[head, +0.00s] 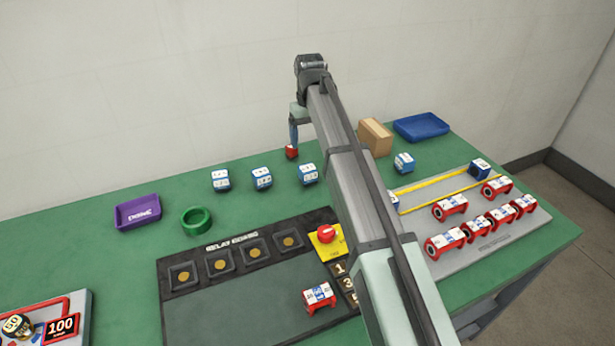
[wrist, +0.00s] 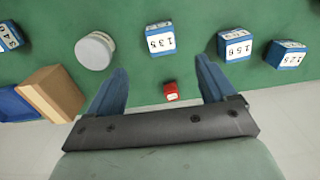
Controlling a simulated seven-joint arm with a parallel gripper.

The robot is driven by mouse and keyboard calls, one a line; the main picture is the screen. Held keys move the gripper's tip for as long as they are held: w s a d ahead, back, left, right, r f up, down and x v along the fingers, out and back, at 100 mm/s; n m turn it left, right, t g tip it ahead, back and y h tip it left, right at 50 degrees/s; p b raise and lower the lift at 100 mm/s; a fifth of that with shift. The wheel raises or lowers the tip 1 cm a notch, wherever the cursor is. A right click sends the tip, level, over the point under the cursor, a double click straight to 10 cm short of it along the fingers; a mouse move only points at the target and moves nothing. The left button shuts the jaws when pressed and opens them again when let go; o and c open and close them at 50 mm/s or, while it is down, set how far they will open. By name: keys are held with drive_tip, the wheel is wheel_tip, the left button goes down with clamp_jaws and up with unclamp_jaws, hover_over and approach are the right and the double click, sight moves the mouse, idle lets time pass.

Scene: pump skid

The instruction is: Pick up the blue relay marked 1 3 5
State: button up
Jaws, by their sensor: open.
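The blue relay marked 1 3 5 (wrist: 161,39) has a white label on its top and sits on the green table. In the head view it appears to be the rightmost of the row of three (head: 308,174). My gripper (wrist: 164,72) is open and empty, with its blue fingers spread. In the wrist view the relay lies beyond the fingertips, roughly centred between them and apart from them. In the head view my gripper (head: 294,140) is above the table behind that row, partly hidden by my arm.
Similar blue relays stand beside it, seemingly marked 1 5 6 (wrist: 235,45) and 1 2 5 (wrist: 287,55). A grey round piece (wrist: 95,51) is on its other side. A small red block (wrist: 171,91) lies between my fingers in view. A cardboard box (head: 375,138) and blue tray (head: 422,127) stand back right.

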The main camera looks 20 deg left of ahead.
sight(308, 168)
wheel_tip(308, 168, down, 9)
drive_tip(key=shift+s+r, duration=0.1)
drive_tip(key=shift+r, duration=0.05)
drive_tip(key=shift+a+f, duration=0.2)
drive_tip(key=shift+f, duration=2.55)
drive_tip(key=shift+c, duration=0.2)
drive_tip(key=c, duration=1.1)
